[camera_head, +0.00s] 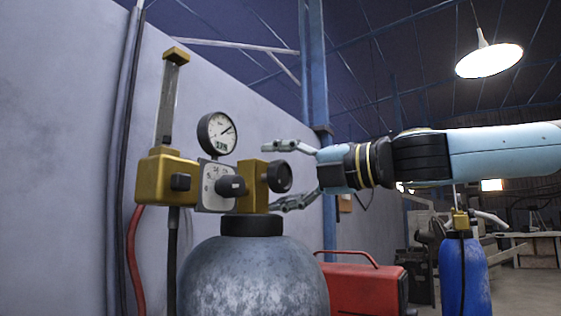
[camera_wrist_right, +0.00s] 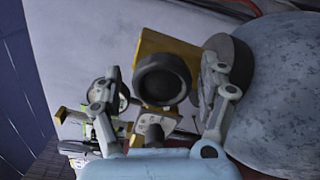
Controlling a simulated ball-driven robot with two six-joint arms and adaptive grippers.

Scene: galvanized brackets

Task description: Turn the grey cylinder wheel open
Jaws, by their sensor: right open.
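The grey cylinder (camera_head: 252,277) stands upright with a dark collar at its neck; its mottled side also fills the right of the right wrist view (camera_wrist_right: 280,85). Above it sits a brass valve block (camera_head: 252,186) with a round black wheel (camera_head: 279,176) on its right side. In the right wrist view the wheel (camera_wrist_right: 162,79) faces the camera. My right gripper (camera_head: 282,174) is open, its fingers above and below the wheel in the head view. In the wrist view the fingers (camera_wrist_right: 160,85) lie on either side of it, with no clear contact. My left gripper is not in view.
A gauge (camera_head: 218,133) and a brass regulator (camera_head: 168,178) with a tall tube stand left of the valve. A red case (camera_head: 362,288) sits behind the cylinder, and a blue cylinder (camera_head: 463,275) stands further right. A pale wall (camera_head: 65,150) is at left.

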